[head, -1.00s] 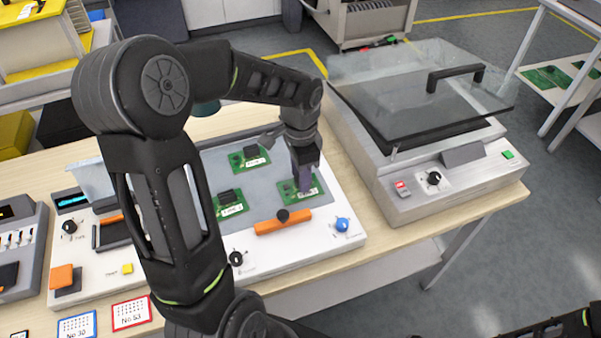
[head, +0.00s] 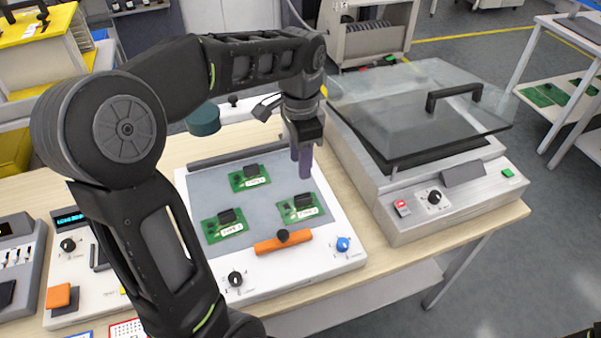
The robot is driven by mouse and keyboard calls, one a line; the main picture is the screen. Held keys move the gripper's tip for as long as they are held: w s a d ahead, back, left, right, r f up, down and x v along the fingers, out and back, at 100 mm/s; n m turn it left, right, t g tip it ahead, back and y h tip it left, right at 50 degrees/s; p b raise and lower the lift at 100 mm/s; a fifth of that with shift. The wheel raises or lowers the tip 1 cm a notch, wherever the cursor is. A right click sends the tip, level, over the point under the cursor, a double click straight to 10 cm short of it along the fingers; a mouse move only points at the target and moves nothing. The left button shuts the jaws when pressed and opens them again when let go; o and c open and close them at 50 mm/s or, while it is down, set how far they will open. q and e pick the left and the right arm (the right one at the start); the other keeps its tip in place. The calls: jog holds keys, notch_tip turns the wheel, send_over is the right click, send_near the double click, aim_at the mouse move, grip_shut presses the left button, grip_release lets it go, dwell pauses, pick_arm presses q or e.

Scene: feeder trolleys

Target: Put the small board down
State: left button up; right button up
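Three small green boards with black parts and white labels lie flat on the grey plate (head: 275,188) of a white machine: one at the back (head: 262,181), one at front left (head: 212,233) and one at front right (head: 316,212). They lie apart from each other. My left gripper (head: 301,168) hangs fingers down above the plate, behind and above the front-right board, clear of it. Its two purple-grey fingers look parted, with nothing between them. My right gripper is out of view.
An orange bar with a black knob (head: 284,242) lies at the plate's front edge. A metal unit with a glass lid (head: 420,105) stands close on the right. A dark green round object (head: 203,120) is behind the plate. Other control boxes (head: 18,262) stand left.

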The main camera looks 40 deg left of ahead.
pick_arm(q)
jog(key=shift+r, duration=0.4)
dwell(0.3)
